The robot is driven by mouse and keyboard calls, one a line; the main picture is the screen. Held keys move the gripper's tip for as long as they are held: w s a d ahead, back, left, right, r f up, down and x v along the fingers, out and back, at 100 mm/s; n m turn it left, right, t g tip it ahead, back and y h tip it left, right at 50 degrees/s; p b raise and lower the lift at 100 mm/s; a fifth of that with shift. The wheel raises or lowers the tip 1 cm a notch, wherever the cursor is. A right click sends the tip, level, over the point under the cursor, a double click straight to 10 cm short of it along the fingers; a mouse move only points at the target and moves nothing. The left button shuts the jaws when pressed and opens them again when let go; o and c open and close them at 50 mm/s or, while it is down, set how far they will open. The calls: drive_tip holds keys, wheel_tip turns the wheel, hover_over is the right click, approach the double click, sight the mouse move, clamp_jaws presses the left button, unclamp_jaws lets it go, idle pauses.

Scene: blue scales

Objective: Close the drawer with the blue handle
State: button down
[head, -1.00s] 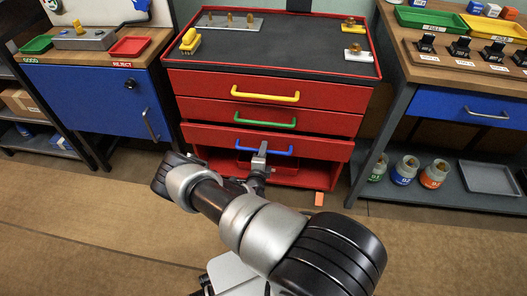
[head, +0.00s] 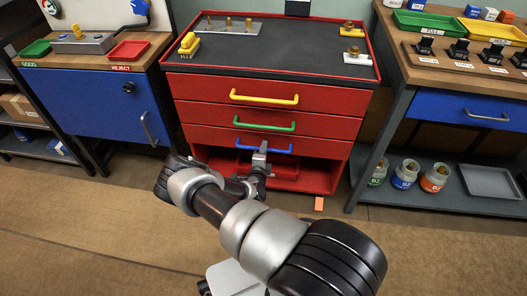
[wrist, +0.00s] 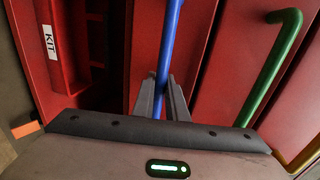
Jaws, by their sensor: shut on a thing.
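The red drawer (head: 320,149) with the blue handle (head: 281,148) is the lowest of three drawers in the red cabinet. Its front looks about level with the drawers above; a small gap is hard to rule out. My gripper (head: 260,152) is at the handle, left of its middle in the head view. In the wrist view the blue handle (wrist: 168,45) runs between my two fingers (wrist: 162,98), which are shut on it. My arm hides part of the cabinet's lower left.
Above are drawers with a green handle (head: 264,124) and a yellow handle (head: 264,98). An open bay below holds a red bin labelled KIT (wrist: 70,45). An orange block (head: 319,203) lies on the floor at right. A blue cabinet (head: 95,105) stands left and a workbench (head: 440,75) right.

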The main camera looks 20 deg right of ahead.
drive_tip(key=c, duration=1.8)
unclamp_jaws()
drive_tip(key=shift+w+d+r, duration=0.1)
drive_tip(key=shift+w+d, duration=0.05)
drive_tip(key=shift+w, duration=0.1)
drive_tip(key=shift+o, duration=0.2)
drive_tip(key=shift+r, duration=0.1)
drive_tip(key=p+v, duration=0.4)
drive_tip(key=v, duration=1.3)
drive_tip(key=shift+s+a+f, duration=0.25)
drive_tip(key=shift+s, duration=0.05)
